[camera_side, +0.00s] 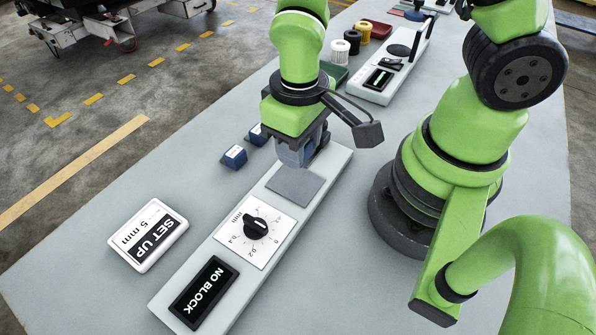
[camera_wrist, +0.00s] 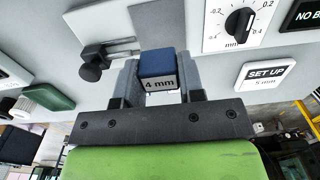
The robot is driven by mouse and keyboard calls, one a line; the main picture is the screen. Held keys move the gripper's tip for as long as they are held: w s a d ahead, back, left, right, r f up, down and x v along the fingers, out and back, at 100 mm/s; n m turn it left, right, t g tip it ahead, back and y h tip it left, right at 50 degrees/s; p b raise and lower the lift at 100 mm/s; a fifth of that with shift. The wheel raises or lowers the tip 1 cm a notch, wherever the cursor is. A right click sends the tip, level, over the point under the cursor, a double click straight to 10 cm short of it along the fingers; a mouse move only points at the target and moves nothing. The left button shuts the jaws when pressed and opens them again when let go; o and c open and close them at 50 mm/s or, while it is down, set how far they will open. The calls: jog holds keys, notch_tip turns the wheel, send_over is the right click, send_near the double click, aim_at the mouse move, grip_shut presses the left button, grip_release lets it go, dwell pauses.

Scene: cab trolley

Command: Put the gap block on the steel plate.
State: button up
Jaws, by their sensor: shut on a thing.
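My gripper (camera_side: 292,160) is shut on a blue gap block (camera_wrist: 157,65), whose pale face reads "4 mm" in the wrist view. The block sits between the two grey fingers (camera_wrist: 158,82); the side view shows it poorly. The steel plate (camera_side: 296,188) is a bare grey square on the long white gauge base. It also shows in the wrist view (camera_wrist: 162,24), just beyond the block. In the side view my gripper is at the plate's far edge; I cannot tell whether the block touches anything.
The gauge has a dial (camera_side: 256,228) and a display (camera_side: 205,291) reading "NO BLOCK". A card (camera_side: 148,235) reads "SET UP 5 mm". Another white device (camera_side: 375,83) and spools (camera_side: 352,40) stand behind.

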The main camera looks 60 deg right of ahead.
aim_at(299, 184)
jog(key=shift+f, duration=3.15)
jog(key=shift+f, duration=0.15)
jog(key=o, duration=1)
jog(key=shift+c, duration=0.2)
